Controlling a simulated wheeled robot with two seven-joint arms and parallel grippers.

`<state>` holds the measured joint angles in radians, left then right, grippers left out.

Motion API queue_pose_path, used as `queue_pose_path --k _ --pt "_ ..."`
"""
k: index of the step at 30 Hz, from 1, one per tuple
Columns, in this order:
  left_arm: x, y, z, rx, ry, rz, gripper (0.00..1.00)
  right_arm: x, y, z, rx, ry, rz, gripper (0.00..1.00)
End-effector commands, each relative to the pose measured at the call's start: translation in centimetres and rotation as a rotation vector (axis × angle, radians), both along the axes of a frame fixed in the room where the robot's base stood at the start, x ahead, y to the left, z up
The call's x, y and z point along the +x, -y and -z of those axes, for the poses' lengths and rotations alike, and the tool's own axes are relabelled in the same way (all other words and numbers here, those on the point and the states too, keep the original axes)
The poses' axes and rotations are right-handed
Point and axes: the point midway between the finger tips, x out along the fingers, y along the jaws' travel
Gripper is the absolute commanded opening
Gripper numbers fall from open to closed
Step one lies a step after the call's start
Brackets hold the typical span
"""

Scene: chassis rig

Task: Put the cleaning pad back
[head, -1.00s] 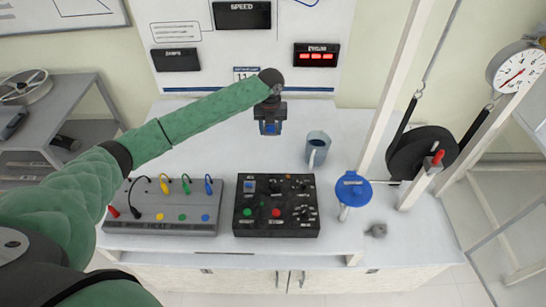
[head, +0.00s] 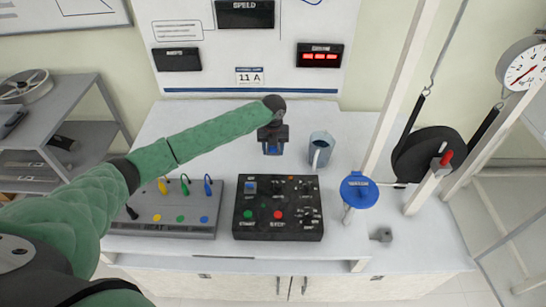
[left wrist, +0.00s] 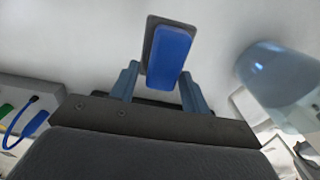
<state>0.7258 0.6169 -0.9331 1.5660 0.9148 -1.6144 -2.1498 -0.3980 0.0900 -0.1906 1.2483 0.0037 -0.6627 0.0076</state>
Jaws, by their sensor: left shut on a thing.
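The cleaning pad (left wrist: 171,55) shows in the left wrist view as a blue block on a dark grey backing. It sits between the two fingers of my left gripper (left wrist: 158,88). In the head view my left gripper (head: 272,138) hangs over the back middle of the white bench, behind the black control box. A small patch of blue shows between its fingers there. The gripper is shut on the pad. I cannot tell whether the pad touches the bench. My right gripper is not in view.
A grey-blue mug (head: 320,150) stands just right of the left gripper. The black control box (head: 278,207) and a grey panel with cables (head: 165,215) lie in front. A blue round-topped stand (head: 358,190) is at the right.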

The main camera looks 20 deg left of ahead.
Motion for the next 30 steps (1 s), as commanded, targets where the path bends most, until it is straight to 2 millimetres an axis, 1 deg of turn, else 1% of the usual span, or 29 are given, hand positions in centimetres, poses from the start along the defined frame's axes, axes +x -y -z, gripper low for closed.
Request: queue_pose_path --k 3,8,16,20,29,30 --pt "0.0 0.0 1.1 -0.001 -0.002 -0.001 0.16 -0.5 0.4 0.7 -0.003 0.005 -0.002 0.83" --pt "0.0 0.0 2.0 -0.001 -0.002 -0.001 0.16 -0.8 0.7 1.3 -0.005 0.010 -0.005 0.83" --pt "-0.1 0.0 4.9 -0.001 -0.002 -0.001 0.16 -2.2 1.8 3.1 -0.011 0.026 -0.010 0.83" --pt "0.0 0.0 5.3 0.000 0.000 0.000 0.16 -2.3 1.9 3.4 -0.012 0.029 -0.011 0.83" --pt "0.0 0.0 5.6 0.001 0.000 0.000 0.16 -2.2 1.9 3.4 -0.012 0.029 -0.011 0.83" --pt "0.0 0.0 5.6 0.001 -0.001 0.000 0.48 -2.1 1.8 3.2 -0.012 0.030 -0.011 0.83"
